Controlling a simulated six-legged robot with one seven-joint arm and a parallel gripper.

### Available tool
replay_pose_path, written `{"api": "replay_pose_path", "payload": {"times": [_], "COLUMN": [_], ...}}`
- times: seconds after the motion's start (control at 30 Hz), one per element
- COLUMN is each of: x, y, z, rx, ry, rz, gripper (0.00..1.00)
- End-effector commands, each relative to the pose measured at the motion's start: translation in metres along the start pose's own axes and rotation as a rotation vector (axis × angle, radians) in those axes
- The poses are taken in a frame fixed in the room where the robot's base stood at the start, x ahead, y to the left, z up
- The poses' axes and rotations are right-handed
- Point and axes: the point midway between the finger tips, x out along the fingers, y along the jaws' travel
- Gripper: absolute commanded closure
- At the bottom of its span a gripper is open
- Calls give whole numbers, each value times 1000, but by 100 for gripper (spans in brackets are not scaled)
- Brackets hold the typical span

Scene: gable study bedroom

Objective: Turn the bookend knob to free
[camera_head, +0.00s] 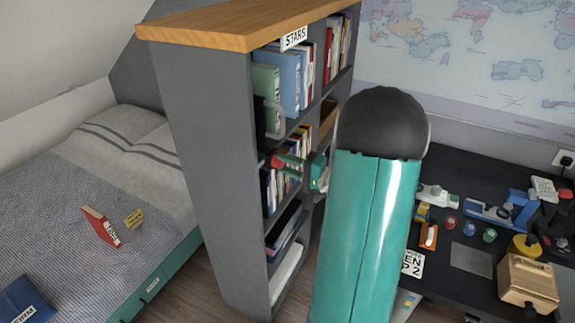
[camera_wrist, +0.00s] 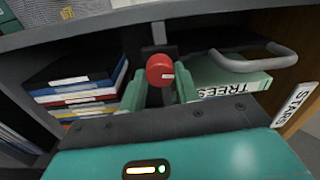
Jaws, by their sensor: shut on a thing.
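The red bookend knob (camera_wrist: 160,69) sits between the two green fingers of my gripper (camera_wrist: 155,78) in the wrist view. The gripper is shut on it. A short pale mark shows on the right part of the knob's face. A dark bracket (camera_wrist: 158,35) shows behind the knob; the rest of the bookend is hidden or hard to make out. In the head view the red knob (camera_head: 279,161) shows small at the bookcase's open side, with my gripper (camera_head: 290,163) reaching it from the right.
A grey loop handle (camera_wrist: 285,50) stands out beside a green TREES book (camera_wrist: 230,82), close to my gripper. Several books (camera_wrist: 75,85) lie on the other side. The grey bookcase (camera_head: 205,150) stands between a bed (camera_head: 60,220) and a cluttered dark desk (camera_head: 455,230).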

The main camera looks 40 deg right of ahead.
Motion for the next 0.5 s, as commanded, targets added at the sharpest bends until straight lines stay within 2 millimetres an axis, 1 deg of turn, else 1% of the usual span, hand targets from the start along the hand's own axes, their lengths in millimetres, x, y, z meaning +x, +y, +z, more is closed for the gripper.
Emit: {"api": "replay_pose_path", "payload": {"times": [0.2,0.5], "x": [-1,-1], "y": [0,0], "z": [-1,-1], "rx": [-84,-116], "ry": [0,0], "rz": [1,1], "gripper": [91,91]}}
